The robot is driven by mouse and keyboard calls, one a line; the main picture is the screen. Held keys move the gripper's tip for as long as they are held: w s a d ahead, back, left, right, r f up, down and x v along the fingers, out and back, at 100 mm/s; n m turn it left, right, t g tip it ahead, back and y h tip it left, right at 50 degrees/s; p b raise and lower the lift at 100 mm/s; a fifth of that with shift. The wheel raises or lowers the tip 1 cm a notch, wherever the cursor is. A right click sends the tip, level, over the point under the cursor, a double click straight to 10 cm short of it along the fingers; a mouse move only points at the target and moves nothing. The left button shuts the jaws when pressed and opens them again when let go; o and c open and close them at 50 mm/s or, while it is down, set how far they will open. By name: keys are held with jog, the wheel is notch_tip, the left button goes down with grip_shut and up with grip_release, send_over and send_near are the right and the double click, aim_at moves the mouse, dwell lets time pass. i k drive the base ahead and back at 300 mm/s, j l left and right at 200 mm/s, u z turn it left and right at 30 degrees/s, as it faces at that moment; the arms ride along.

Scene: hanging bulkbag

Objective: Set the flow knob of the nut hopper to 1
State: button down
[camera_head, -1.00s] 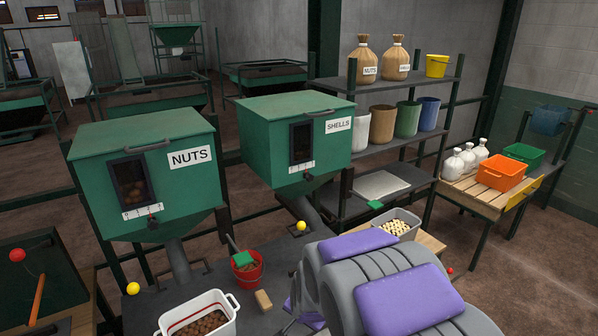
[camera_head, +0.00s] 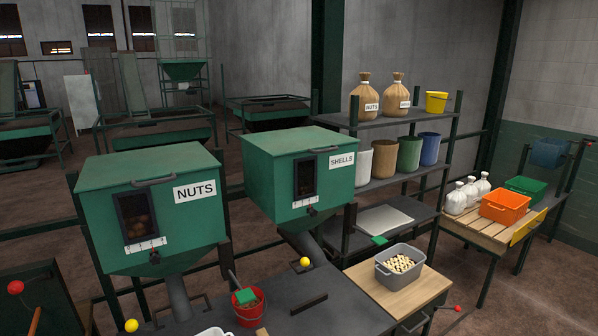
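The green nut hopper (camera_head: 165,235) stands at left, with a NUTS label and a dark window showing brown nuts. Below the window is a white scale strip (camera_head: 145,245) with several marks, too small to read. The dark flow knob (camera_head: 154,257) sits just under the strip, right of its middle. I cannot tell its exact setting. A similar green SHELLS hopper (camera_head: 318,195) with its own dark knob (camera_head: 313,211) stands to the right. My gripper is not in view.
Yellow balls (camera_head: 131,325) mark levers near the chutes. A red bucket (camera_head: 247,310) with a green scoop stands on the dark bench (camera_head: 310,310). A grey bin of pale pieces (camera_head: 398,280) is on a wooden table. A shelf (camera_head: 400,180) with sacks and buckets stands behind.

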aim_at(154, 259)
jog(key=u, duration=1.3)
